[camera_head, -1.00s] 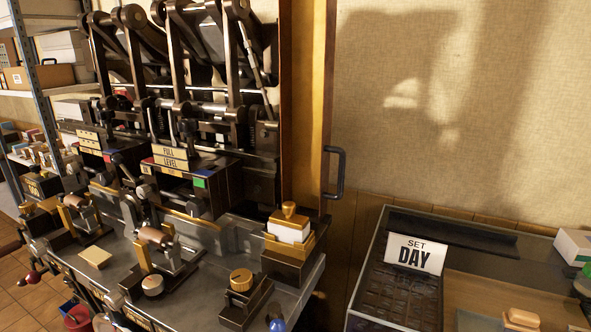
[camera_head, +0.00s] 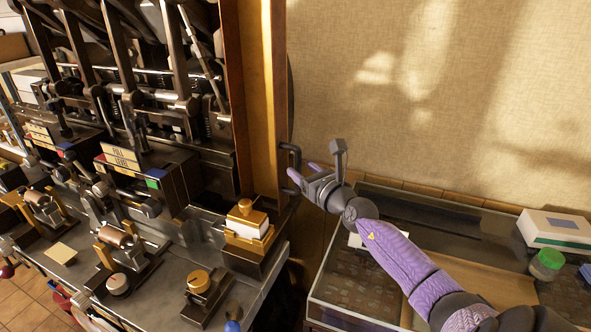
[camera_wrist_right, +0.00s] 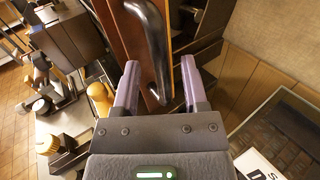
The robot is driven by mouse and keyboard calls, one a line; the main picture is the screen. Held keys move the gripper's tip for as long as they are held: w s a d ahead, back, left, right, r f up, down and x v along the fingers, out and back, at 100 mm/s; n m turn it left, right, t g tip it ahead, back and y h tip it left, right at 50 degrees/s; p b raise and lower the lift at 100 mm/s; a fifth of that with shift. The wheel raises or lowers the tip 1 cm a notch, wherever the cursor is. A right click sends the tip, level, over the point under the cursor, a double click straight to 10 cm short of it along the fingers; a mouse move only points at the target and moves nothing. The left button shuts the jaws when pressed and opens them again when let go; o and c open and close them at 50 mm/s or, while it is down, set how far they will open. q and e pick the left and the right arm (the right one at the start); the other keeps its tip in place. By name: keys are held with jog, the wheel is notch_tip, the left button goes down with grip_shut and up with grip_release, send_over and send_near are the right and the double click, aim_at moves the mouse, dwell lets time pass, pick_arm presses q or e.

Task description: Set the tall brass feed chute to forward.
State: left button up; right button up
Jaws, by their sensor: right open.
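The tall brass feed chute (camera_head: 262,100) stands upright at the right end of the machine, a long gold-coloured column with a reddish-brown side. A black bar handle (camera_head: 290,158) is on its right edge. My right gripper (camera_head: 303,172) is open and empty beside the lower part of the handle. In the right wrist view the dark handle (camera_wrist_right: 152,45) shows between the two spread purple fingers (camera_wrist_right: 159,66). I cannot tell whether the fingers touch it. My left gripper is not in view.
A brass-topped card box (camera_head: 248,238) and a block with a brass knob (camera_head: 198,283) stand on the machine's bench left of my arm. A glass-topped case (camera_head: 325,296) is below my right arm, with a white box (camera_head: 556,229) on it. A plain wall is behind.

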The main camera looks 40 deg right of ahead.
jog(key=shift+w+d+b, duration=0.15)
jog(key=shift+w+b, duration=0.25)
jog(key=shift+w, duration=0.8)
grip_shut()
dwell(0.6)
